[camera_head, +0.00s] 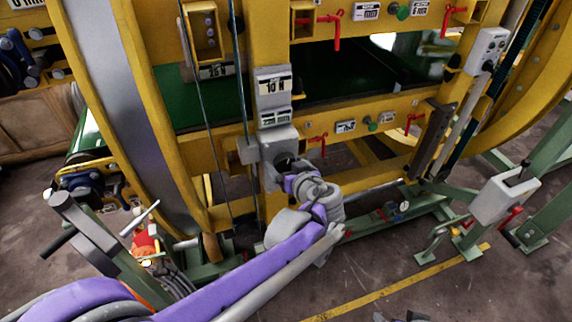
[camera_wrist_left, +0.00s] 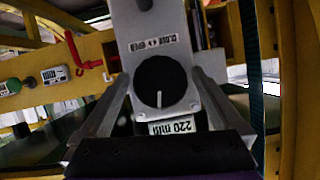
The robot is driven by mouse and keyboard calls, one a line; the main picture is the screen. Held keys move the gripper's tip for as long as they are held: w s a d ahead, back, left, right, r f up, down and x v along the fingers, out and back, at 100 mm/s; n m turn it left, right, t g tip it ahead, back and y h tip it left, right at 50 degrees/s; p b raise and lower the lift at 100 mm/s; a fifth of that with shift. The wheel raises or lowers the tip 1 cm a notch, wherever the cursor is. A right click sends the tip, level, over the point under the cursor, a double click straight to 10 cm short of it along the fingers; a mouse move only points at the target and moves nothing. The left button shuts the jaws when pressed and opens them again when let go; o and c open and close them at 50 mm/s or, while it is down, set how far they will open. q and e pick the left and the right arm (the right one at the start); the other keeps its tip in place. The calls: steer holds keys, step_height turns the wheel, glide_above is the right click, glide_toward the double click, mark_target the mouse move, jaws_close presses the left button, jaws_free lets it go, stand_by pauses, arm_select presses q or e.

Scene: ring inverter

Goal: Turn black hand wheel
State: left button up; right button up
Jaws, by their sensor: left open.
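The black hand wheel (camera_wrist_left: 160,82) is a round dark knob with a pale line on its face. It sits on a grey plate (camera_wrist_left: 150,32) with an open/close label, in the left wrist view. My left gripper (camera_wrist_left: 161,76) is open, with one finger on each side of the wheel; I cannot tell whether they touch it. In the head view, my left gripper (camera_head: 284,168) is at the grey box (camera_head: 279,143) low on the yellow frame, and the wheel is mostly hidden there. A grey sliver at the bottom edge may be my right gripper (camera_head: 402,317).
A yellow frame (camera_head: 355,118) carries red levers (camera_head: 332,18) and green knobs near the gripper. A "10 N" box (camera_head: 272,88) is just above. A grey box on a green stand (camera_head: 503,196) is at right. The floor at lower right is mostly clear.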

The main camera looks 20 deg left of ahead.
arm_select(q)
steer(key=c, duration=1.3)
steer(key=shift+o, duration=0.2)
steer(key=shift+w+m+g+y, duration=0.1)
steer(key=shift+m+g+y, duration=0.3)
steer(key=shift+m, duration=0.5)
steer(key=shift+f+m+y, duration=0.1)
steer(key=shift+m+y, duration=0.7)
steer(key=shift+m, duration=0.1)
steer(key=m+y+b, duration=0.2)
steer(key=m, duration=0.2)
steer(key=shift+g, duration=0.3)
steer(key=shift+m, duration=0.3)
